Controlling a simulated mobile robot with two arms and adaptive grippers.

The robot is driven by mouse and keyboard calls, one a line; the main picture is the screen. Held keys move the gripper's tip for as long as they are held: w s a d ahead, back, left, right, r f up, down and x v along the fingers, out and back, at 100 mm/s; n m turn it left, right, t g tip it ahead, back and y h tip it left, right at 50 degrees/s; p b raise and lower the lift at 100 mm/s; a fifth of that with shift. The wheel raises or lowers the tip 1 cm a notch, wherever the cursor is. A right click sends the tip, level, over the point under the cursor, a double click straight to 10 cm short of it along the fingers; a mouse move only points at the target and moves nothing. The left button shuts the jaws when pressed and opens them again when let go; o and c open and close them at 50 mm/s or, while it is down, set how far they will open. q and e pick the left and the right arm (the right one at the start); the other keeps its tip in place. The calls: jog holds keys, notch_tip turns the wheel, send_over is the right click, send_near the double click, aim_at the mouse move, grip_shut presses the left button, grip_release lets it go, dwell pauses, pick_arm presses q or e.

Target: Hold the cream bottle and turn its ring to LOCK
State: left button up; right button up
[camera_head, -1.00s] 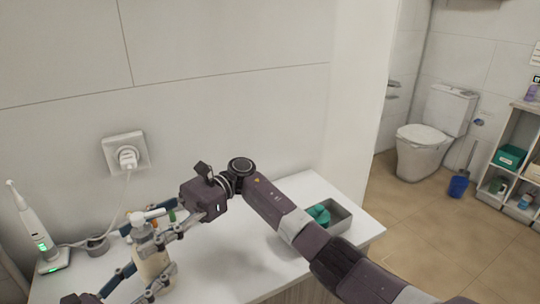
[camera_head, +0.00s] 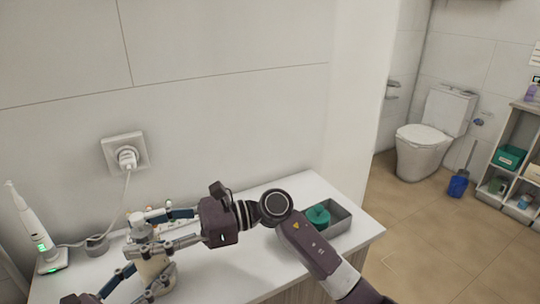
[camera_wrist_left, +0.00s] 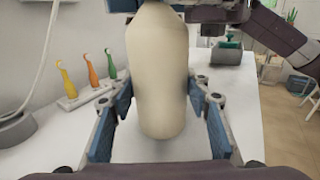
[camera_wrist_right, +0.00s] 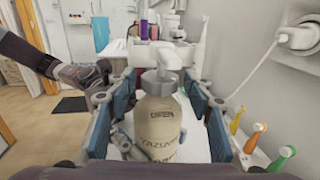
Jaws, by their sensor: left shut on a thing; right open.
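The cream bottle (camera_head: 154,266) stands upright on the white counter, a beige body with a pump top. In the right wrist view the bottle (camera_wrist_right: 158,128) shows the word OPEN just below its grey ring (camera_wrist_right: 160,83), with more lettering lower down. My left gripper (camera_head: 148,284) is shut on the bottle's body; in the left wrist view its blue pads flank the body (camera_wrist_left: 160,70). My right gripper (camera_head: 152,232) is open around the bottle's top, near ring height, its pads apart from the ring. Its fingers partly hide the pump in the head view.
An electric toothbrush (camera_head: 38,235) stands on the left of the counter (camera_head: 240,275). Several coloured toothbrushes (camera_wrist_left: 88,82) stand in a white holder behind the bottle. A grey tray (camera_head: 338,220) with a green item (camera_head: 317,215) sits at the right. A plugged charger (camera_head: 127,157) is on the wall.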

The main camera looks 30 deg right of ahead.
jog(key=shift+s+m+t, duration=0.1)
jog(key=shift+m+t, duration=0.2)
jog(key=shift+t, duration=0.3)
jog(key=v, duration=1.2)
jog(key=w+d+r+m+t, duration=0.2)
jog(key=d+m+t, duration=0.1)
jog(key=d, duration=0.3)
jog(key=w+d+r+m+t+h, duration=0.1)
jog(key=w+d+r+m+t, duration=0.1)
jog(key=w+d+m+t, duration=0.1)
jog(key=w+d+r+m+t+h, duration=0.1)
jog(key=w+d+r+m+t, duration=0.1)
jog(key=d, duration=0.7)
jog(key=w+m+t, duration=0.1)
jog(key=m+t, duration=0.1)
jog(key=m, duration=0.1)
jog(key=shift+d+r+m+t, duration=0.2)
jog(key=shift+r+m+t, duration=0.1)
jog(key=shift+m, duration=0.1)
jog(key=s+a+f+n+g+h, duration=0.1)
jog(key=s+a+f+n+g, duration=0.15)
jog(key=s+a, duration=0.65)
jog(key=s+a+f+n+g+h, duration=0.1)
jog(key=s+a+f+n, duration=0.25)
jog(key=a, duration=0.85)
jog(key=shift+t+h, duration=0.3)
jog(key=shift+t, duration=0.15)
jog(key=x, duration=1.1)
jog(key=shift+a+r, duration=0.2)
jog(key=shift+a, duration=0.3)
